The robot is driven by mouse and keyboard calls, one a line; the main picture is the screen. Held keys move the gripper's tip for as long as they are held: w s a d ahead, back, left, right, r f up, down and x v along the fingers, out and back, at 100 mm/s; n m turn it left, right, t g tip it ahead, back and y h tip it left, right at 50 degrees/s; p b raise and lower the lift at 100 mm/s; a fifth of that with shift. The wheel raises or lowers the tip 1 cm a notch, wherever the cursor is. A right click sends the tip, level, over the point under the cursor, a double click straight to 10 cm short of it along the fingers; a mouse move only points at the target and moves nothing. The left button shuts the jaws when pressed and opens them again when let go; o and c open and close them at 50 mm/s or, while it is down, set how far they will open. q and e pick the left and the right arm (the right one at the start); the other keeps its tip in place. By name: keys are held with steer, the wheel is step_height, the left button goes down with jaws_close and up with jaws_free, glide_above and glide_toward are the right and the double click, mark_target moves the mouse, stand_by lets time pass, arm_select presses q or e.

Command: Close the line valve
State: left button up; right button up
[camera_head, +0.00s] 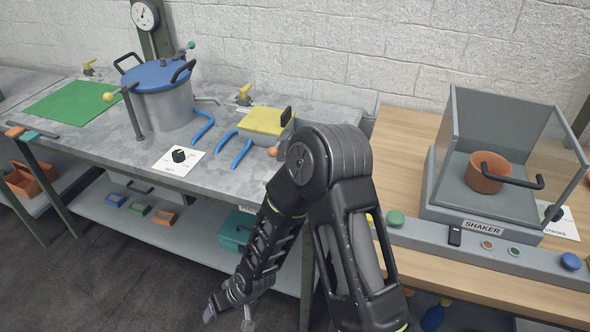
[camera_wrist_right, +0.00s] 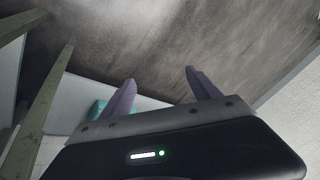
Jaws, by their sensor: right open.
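Two small yellow-handled valves stand at the back of the grey bench, one at the far left (camera_head: 89,67) and one right of the pot (camera_head: 245,93). No label shows which is the line valve. A grey pot (camera_head: 168,105) with a blue lid stands between them, with a blue-knobbed lever (camera_head: 188,47) behind it and a yellow-knobbed lever (camera_head: 108,97) at its left. My right gripper (camera_head: 228,314) hangs low in front of the bench, away from the valves. In the right wrist view its fingers (camera_wrist_right: 160,85) are apart and empty. My left gripper is out of view.
My right arm crosses the middle and hides part of the bench's right end. A yellow-lidded box (camera_head: 266,121), blue-handled pliers (camera_head: 234,145) and a SET dial (camera_head: 179,155) lie on the bench. A shaker (camera_head: 482,224) with clear walls stands on the wooden table at right.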

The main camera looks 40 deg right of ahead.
steer(key=shift+o, duration=0.8)
steer(key=w+d+r+t, duration=0.1)
steer(key=w+d+r, duration=0.3)
steer(key=w+r, duration=0.3)
steer(key=shift+w+r+h, duration=0.3)
steer(key=shift+w+r, duration=0.1)
steer(key=shift+w, duration=0.55)
steer(key=shift+o, duration=0.5)
steer(key=w+d+r+m+t+h, duration=0.1)
steer(key=w+d+r, duration=0.3)
steer(key=r, duration=0.3)
steer(key=shift+w+d, duration=0.15)
steer(key=shift+w, duration=0.15)
steer(key=s+d+r+m+g+h, duration=0.1)
steer(key=d+r+m, duration=0.3)
steer(key=d+r, duration=0.4)
steer(key=s+d+r+m+g+h, duration=0.2)
steer(key=d+r+m+h, duration=0.2)
steer(key=d+r, duration=0.5)
steer(key=shift+s+d+m, duration=0.4)
steer(key=shift+d+m, duration=0.1)
steer(key=shift+d, duration=0.75)
steer(key=shift+p+x, duration=0.4)
steer(key=shift+x, duration=3.55)
steer(key=shift+s, duration=0.1)
